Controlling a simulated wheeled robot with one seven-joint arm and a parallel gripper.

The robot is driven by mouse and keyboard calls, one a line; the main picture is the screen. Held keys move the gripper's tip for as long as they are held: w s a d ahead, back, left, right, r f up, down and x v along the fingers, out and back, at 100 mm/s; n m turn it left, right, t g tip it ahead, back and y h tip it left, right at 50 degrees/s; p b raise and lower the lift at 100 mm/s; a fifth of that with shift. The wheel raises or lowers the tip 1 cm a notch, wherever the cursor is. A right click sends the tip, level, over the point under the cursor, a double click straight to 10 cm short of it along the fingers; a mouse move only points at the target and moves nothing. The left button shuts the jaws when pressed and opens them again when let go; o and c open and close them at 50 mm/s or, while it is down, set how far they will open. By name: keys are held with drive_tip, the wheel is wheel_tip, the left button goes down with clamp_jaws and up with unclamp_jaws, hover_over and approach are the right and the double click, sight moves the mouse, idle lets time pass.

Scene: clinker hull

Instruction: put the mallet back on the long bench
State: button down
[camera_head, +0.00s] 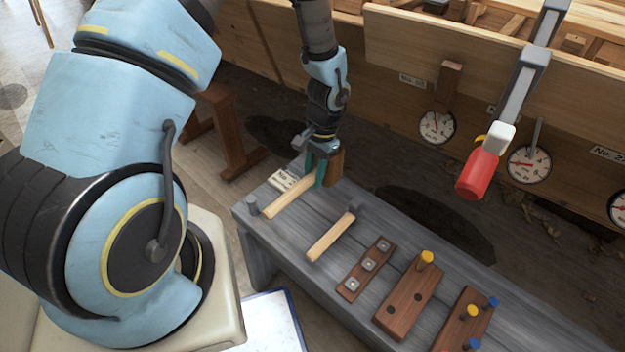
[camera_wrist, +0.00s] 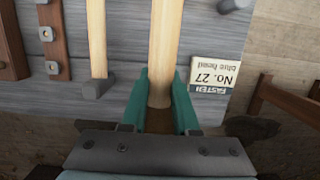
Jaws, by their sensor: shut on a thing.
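The mallet has a pale wooden handle (camera_head: 288,198) and a brown block head (camera_head: 336,167). It is at the far left end of the long grey bench (camera_head: 298,222). My gripper (camera_head: 316,172) is shut on the mallet close to its head. In the wrist view the teal fingers (camera_wrist: 160,92) stand on either side of the mallet handle (camera_wrist: 165,40), and the head is mostly hidden by the gripper. The handle lies over the bench top, roughly parallel to it; I cannot tell whether it touches.
A hammer with a pale handle (camera_head: 331,237) lies beside the mallet, then a metal-studded strip (camera_head: 364,268) and brown blocks with pegs (camera_head: 408,300). A label card (camera_wrist: 213,76) lies by the mallet. A red-ended clamp (camera_head: 478,174) hangs from the plank hull (camera_head: 480,70) behind.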

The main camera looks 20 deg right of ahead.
drive_tip(key=shift+w+d+b+x, duration=0.15)
drive_tip(key=shift+d+b+x, duration=0.05)
drive_tip(key=shift+b+x, duration=0.95)
drive_tip(key=shift+w+d+b+x, duration=0.15)
drive_tip(key=shift+b+x, duration=0.65)
drive_tip(key=shift+x, duration=0.6)
drive_tip(key=shift+w+d+b+x, duration=0.1)
drive_tip(key=shift+d+b+x, duration=0.1)
drive_tip(key=shift+b+x, duration=0.95)
drive_tip(key=shift+f, duration=0.75)
drive_tip(key=c, duration=0.6)
unclamp_jaws()
drive_tip(key=p+v, duration=0.2)
drive_tip(key=a+p+v, duration=0.1)
drive_tip(key=p+v, duration=0.1)
drive_tip(key=v, duration=0.1)
drive_tip(key=p+v, duration=0.2)
drive_tip(key=v, duration=0.1)
drive_tip(key=shift+s+a+r, duration=0.2)
drive_tip(key=shift+s, duration=0.25)
